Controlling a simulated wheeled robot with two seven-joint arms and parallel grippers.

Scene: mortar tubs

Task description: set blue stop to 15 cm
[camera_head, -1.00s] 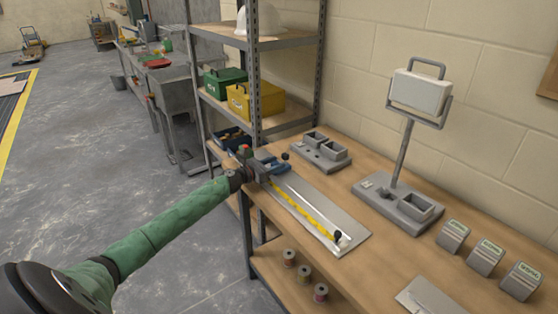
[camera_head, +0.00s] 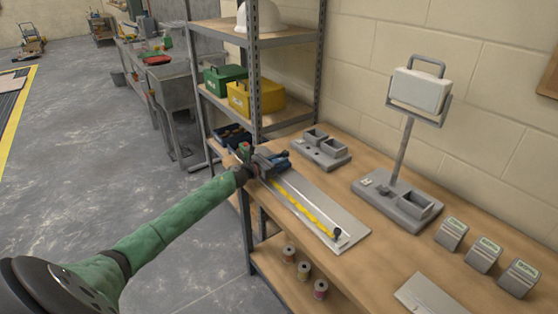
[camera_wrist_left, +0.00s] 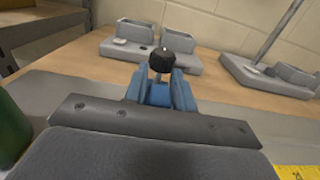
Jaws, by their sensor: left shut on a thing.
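The measuring board (camera_head: 312,192) is a flat grey plate with a yellow scale strip (camera_head: 300,205) along its front side. A dark knob (camera_head: 337,232) stands at its near right end. My left gripper (camera_head: 279,161) is at the far left end of the board. In the left wrist view its blue fingers (camera_wrist_left: 158,88) are shut on the blue stop (camera_wrist_left: 159,95), a small blue block between them. A black knob (camera_wrist_left: 162,60) shows just beyond the fingertips. The stop's reading on the scale is hidden by the gripper. My right gripper is not in view.
Grey double-tub fixtures (camera_head: 320,150) stand behind the board. A lamp-like stand (camera_head: 398,200) and several grey labelled blocks (camera_head: 484,254) are to the right. A metal shelf with a yellow box (camera_head: 256,98) rises close behind my left arm. Spools (camera_head: 304,271) sit on the lower shelf.

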